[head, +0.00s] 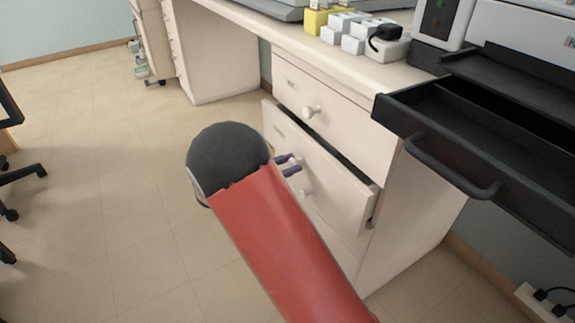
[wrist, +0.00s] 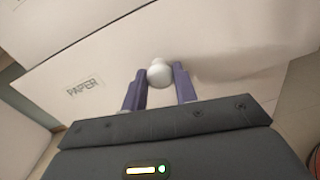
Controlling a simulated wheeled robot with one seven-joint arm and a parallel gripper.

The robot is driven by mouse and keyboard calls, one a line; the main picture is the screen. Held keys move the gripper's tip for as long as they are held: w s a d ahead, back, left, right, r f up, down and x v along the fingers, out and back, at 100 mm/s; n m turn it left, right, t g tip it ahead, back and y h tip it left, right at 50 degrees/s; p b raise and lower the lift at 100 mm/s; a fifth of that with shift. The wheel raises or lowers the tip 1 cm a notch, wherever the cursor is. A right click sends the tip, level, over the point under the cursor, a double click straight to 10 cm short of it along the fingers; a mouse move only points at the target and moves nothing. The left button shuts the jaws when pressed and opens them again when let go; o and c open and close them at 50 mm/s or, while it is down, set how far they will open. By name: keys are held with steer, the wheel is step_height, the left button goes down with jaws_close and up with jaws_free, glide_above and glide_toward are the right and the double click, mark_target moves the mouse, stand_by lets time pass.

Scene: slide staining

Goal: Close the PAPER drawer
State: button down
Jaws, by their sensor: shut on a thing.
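The PAPER drawer (head: 338,192) is the white drawer below the top one in the white cabinet. It stands partly open, with a dark gap along its top edge in the head view. Its PAPER label (wrist: 85,87) shows at the left in the wrist view. Its round white knob (wrist: 160,74) sits between the two purple fingers of my gripper (wrist: 160,80), which is shut on it. In the head view my arm hides part of the drawer front, and only the fingers of my gripper (head: 291,166) show beside it.
The top drawer (head: 330,115) above is closed. A black pull-out tray (head: 500,180) with a handle juts out at the right. White boxes (head: 345,30) and a yellow box (head: 317,21) stand on the counter.

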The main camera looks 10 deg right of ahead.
mark_target(297, 162)
steer(key=x, duration=0.4)
steer(key=shift+w+d, duration=0.15)
steer(key=shift+d, duration=0.05)
steer(key=c, duration=1.1)
jaws_free()
steer(key=shift+d, duration=0.1)
steer(key=v, duration=0.7)
steer(key=shift+a, duration=0.4)
steer(key=shift+a+f, duration=0.1)
